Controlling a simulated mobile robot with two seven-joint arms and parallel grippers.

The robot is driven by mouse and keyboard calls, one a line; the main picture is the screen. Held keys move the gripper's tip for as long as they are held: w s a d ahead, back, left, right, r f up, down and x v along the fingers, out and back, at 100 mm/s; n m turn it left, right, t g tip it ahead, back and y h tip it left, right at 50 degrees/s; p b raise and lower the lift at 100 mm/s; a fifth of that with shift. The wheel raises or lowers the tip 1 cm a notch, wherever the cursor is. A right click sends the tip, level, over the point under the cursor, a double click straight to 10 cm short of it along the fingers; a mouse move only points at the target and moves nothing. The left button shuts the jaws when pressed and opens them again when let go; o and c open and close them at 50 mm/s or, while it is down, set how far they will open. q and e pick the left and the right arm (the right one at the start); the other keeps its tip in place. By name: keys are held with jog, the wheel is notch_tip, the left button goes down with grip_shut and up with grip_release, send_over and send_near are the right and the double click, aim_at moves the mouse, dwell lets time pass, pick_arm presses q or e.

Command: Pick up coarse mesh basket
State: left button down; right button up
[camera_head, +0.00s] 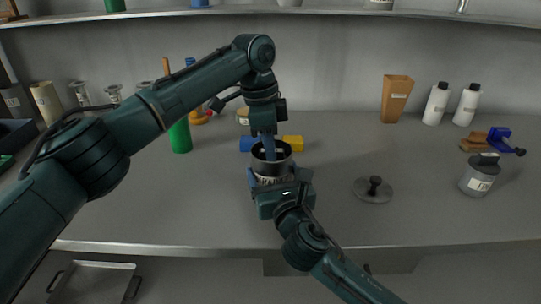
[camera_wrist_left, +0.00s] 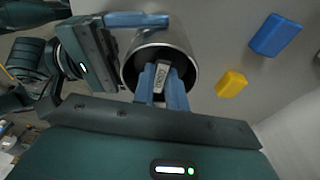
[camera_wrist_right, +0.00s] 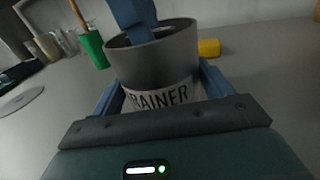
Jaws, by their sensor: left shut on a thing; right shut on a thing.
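A grey cylindrical strainer body (camera_head: 272,165) stands mid-table, open at the top. Its label, partly covered, reads "RAINER" in the right wrist view (camera_wrist_right: 155,65). My right gripper (camera_head: 278,181) is shut on its outside, a blue finger on each side. My left gripper (camera_head: 269,152) points down, its blue fingers inside the strainer's opening. In the left wrist view those fingers are shut on a small part with a pale label (camera_wrist_left: 161,77) inside the strainer. This may be the coarse mesh basket; no mesh shows and most of it is hidden.
A round grey lid with a dark knob (camera_head: 374,192) lies to the right. A grey labelled canister (camera_head: 479,176) stands farther right. A yellow block (camera_head: 293,143) and a blue block (camera_head: 248,143) lie just behind the strainer. A green cylinder (camera_head: 180,137) stands at left. The front right table is clear.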

pick_arm(q)
notch_tip(320, 180, up, 12)
jog(key=s, duration=1.8)
jog(key=shift+f, duration=0.25)
pick_arm(e)
jog(key=o, duration=1)
jog(key=shift+o, duration=0.2)
